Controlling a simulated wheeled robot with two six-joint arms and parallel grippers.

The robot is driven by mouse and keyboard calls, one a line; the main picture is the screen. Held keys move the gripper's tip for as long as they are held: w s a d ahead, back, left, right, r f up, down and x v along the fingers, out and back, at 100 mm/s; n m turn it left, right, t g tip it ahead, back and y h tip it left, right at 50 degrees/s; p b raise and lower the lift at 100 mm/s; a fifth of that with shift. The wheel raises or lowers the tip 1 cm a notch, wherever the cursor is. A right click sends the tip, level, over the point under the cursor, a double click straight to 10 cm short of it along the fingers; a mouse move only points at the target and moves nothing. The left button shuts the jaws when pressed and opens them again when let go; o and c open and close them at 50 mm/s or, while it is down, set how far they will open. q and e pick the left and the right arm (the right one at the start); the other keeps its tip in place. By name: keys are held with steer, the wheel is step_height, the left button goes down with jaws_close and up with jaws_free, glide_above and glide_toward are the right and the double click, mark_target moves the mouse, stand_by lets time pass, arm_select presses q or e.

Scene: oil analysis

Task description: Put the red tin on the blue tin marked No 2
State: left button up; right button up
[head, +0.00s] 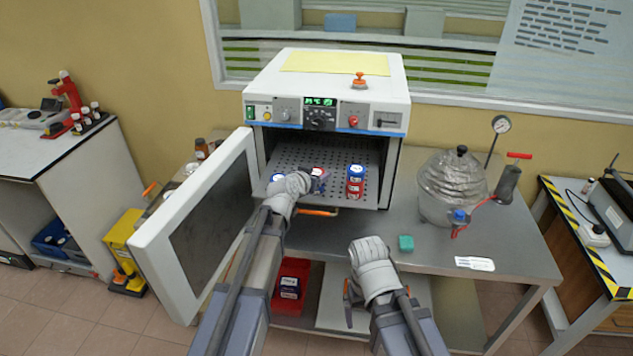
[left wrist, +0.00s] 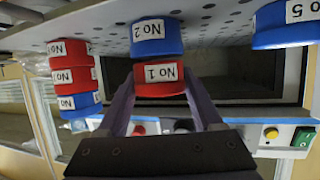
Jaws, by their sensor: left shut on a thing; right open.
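The red tin marked No 1 (left wrist: 158,82) is between the fingers of my left gripper (left wrist: 160,104), which is shut on it. The wrist picture is upside down: the blue tin marked No 2 (left wrist: 157,38) stands on the perforated shelf, and the red tin is directly over it. They look touching or nearly so; I cannot tell if the full weight rests. In the head view my left gripper (head: 314,184) reaches over the oven shelf and largely hides both tins. My right gripper (head: 350,304) is open and empty, in front of the bench.
A stack of red tins (left wrist: 73,77) with a blue one on top stands beside them on the shelf (head: 335,152). Another blue tin, No 5 (left wrist: 285,25), stands on the other side. The open oven door (head: 200,215) is left of my left arm.

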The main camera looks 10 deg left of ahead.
arm_select(q)
steer(key=shift+f, duration=0.1)
steer(key=shift+f, duration=0.1)
steer(key=shift+f, duration=0.15)
steer(key=o, duration=1.4)
steer(key=shift+r, duration=0.35)
steer(key=p+v, duration=0.5)
steer(key=v, duration=0.7)
steer(key=shift+f, duration=0.15)
